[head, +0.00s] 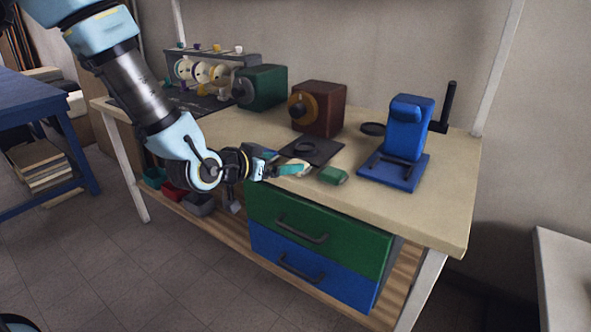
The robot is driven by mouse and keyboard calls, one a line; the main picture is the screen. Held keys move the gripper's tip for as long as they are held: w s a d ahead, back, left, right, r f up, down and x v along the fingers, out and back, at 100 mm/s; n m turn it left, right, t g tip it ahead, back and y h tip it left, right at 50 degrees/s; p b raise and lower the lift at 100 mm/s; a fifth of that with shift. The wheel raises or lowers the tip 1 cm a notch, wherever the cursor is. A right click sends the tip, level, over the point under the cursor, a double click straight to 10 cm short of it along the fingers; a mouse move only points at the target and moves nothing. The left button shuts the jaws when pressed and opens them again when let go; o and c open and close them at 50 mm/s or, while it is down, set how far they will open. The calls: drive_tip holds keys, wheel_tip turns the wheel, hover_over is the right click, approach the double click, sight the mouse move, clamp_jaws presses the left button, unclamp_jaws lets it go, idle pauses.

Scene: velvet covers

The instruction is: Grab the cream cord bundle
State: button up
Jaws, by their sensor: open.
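My gripper (268,167) is open and low over the front edge of the workbench, reaching in from the left. A small cream piece (298,164) with a teal part lies right at its fingertips, in front of the dark mat. It looks like the cream cord bundle, but it is too small to be sure. I cannot tell whether the fingers are around it or just beside it. The gripper partly hides this spot.
A green block (333,175) lies just right of the fingertips. Behind are a dark mat (318,149), a brown box (319,108) and a green box (262,87). A blue stand (402,142) is at right. Green and blue drawers (318,229) sit below. The bench's right front is clear.

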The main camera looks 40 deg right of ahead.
sight(298, 162)
drive_tip(key=shift+f+p+x, duration=0.15)
drive_tip(key=shift+p+x, duration=0.15)
drive_tip(key=shift+x, duration=1.3)
drive_tip(key=shift+f+p+x, duration=0.15)
drive_tip(key=shift+p+x, duration=0.1)
drive_tip(key=shift+x, duration=1.4)
drive_tip(key=shift+s+a, duration=0.1)
drive_tip(key=shift+s, duration=0.05)
drive_tip(key=shift+c, duration=0.4)
drive_tip(key=c, duration=1)
drive_tip(key=shift+r, duration=0.1)
